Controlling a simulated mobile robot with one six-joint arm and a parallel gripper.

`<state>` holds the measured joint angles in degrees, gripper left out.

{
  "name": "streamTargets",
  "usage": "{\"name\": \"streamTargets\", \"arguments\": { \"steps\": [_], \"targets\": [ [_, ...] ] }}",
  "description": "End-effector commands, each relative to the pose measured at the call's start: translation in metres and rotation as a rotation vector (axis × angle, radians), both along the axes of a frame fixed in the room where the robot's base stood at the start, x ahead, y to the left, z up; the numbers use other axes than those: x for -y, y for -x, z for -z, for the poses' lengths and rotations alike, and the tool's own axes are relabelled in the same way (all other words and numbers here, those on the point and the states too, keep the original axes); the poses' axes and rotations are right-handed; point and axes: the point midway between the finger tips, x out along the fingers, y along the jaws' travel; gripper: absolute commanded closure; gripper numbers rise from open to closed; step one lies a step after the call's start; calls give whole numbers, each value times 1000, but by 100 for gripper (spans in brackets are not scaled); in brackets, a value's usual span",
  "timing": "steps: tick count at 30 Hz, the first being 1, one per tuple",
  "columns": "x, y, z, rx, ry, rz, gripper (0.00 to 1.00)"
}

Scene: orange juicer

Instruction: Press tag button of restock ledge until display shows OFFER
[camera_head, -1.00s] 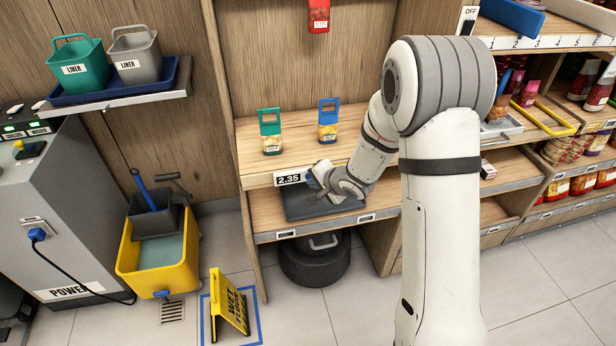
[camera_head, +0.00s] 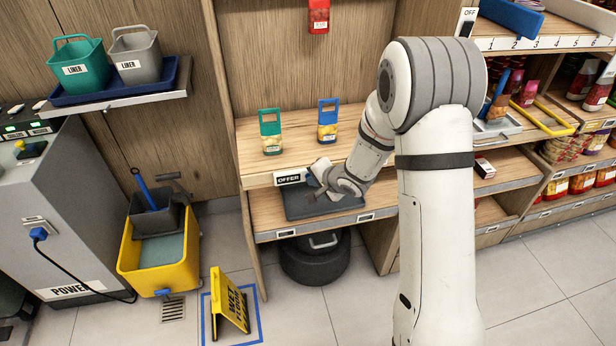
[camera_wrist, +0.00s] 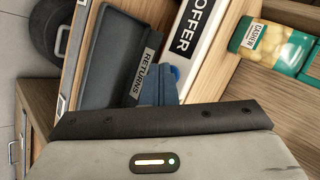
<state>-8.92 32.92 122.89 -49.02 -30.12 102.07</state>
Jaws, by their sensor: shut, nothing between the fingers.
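The price tag display (camera_head: 289,179) on the front edge of the restock ledge (camera_head: 255,180) reads OFFER. The same display (camera_wrist: 190,28) shows large in the wrist view and also reads OFFER. My gripper (camera_head: 312,178) is shut and empty, close by the right end of the display. In the wrist view its blue-grey fingers (camera_wrist: 158,92) lie beside the display, with a small bright blue part (camera_wrist: 175,72) just past them. The tag button itself I cannot make out clearly, and I cannot tell whether the fingers touch it.
A dark tray (camera_wrist: 112,60) labelled RETURNS lies on the shelf below. Green-topped (camera_head: 271,131) and blue-topped (camera_head: 327,121) snack packs stand on the ledge. A yellow mop bucket (camera_head: 157,262) and a yellow floor sign (camera_head: 231,303) stand at the left. A dark round container (camera_head: 314,262) sits underneath.

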Motion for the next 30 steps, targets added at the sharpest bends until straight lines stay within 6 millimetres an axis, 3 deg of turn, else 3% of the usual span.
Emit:
{"name": "streamTargets", "arguments": {
  "steps": [30],
  "targets": [
    [5,19,0,0,0,0,100]
  ]
}}
